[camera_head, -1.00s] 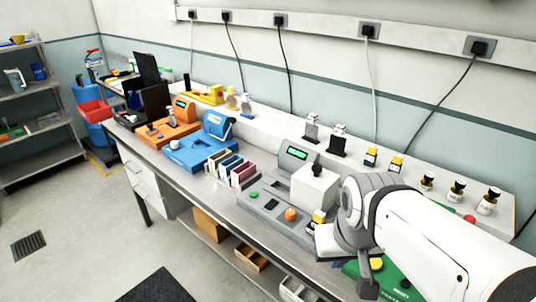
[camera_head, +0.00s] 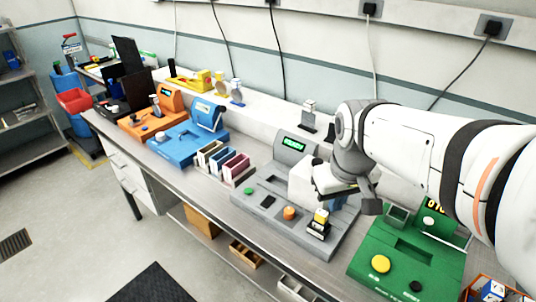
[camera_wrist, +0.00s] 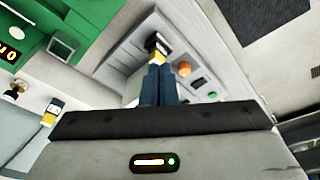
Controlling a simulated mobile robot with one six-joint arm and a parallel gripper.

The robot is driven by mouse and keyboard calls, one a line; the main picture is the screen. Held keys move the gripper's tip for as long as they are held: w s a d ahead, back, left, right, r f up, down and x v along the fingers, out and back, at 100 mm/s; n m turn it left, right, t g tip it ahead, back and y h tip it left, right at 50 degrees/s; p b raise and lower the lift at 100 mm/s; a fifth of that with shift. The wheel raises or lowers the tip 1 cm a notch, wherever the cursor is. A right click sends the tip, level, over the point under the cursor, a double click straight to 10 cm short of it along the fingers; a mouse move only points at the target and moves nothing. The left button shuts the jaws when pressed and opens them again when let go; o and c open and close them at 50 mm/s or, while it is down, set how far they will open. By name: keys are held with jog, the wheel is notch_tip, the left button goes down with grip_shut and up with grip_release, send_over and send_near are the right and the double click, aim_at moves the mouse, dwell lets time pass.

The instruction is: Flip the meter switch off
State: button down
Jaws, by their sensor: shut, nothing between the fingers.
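The grey meter station (camera_head: 290,222) stands on the bench, with a lit green display (camera_head: 293,144), a green button (camera_head: 249,191), a dark switch-like part (camera_head: 268,201) and an orange knob (camera_head: 289,213). A small black module with a yellow top (camera_head: 319,222) stands upright at its front right. My gripper (camera_head: 336,203) hangs over the station's right side, close to this module. In the wrist view, its blue-grey fingers (camera_wrist: 158,72) are together and empty, pointing at the yellow-topped module (camera_wrist: 157,47). I cannot tell whether they touch it. The switch's position is too small to read.
A green station (camera_head: 408,257) stands to the right, partly behind my arm.

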jog(key=w+a+n+b, duration=0.2)
jog(key=w+a+n, duration=0.3)
jog(key=w, duration=0.5)
jog(key=n+g, duration=0.1)
jog(key=n, duration=0.2)
send_over(271, 198)
jog(key=s+a, duration=0.1)
jog(key=s, duration=0.1)
notch_tip(271, 198, down, 3)
jog(key=shift+w+a+h+b, duration=0.15)
jog(key=shift+w+h+b, duration=0.05)
jog(key=shift+h+b, duration=0.2)
jog(key=f, duration=0.4)
jog(key=w+f, duration=0.1)
jog(key=f, duration=0.4)
jog(key=d+f, duration=0.1)
jog(key=f, duration=0.3)
jog(key=shift+w+f+p, duration=0.15)
jog(key=shift+f+p, duration=0.25)
